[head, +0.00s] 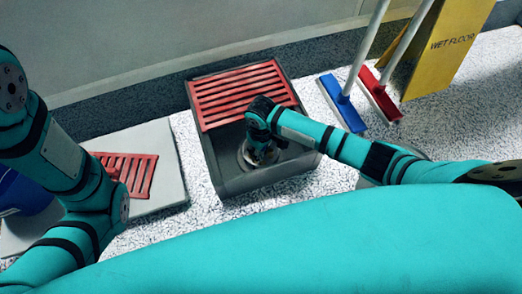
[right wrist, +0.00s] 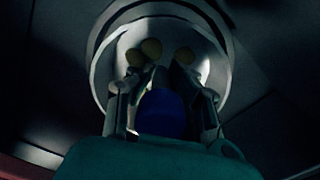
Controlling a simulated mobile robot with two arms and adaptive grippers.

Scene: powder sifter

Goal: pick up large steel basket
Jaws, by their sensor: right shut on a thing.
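The large steel basket, a round metal vessel with a pale rim, sits low inside a dark grey square floor box (head: 232,183) in the head view. My right gripper (head: 262,152) reaches down into the box over it and hides most of it. In the right wrist view the basket (right wrist: 108,62) is a bright ring around my right gripper's fingertips (right wrist: 160,78). The fingers are close together and shut on the basket; the exact contact is too dark to tell. A dark blue rounded shape and several yellowish round spots show there. My left gripper is not in view.
A red slatted grate (head: 240,92) covers the box's back part. Another red grate (head: 130,172) lies on a pale slab (head: 160,150) at left, near a blue bucket (head: 22,192). Blue (head: 343,105) and red (head: 378,97) squeegees and a yellow wet-floor sign (head: 440,50) stand back right.

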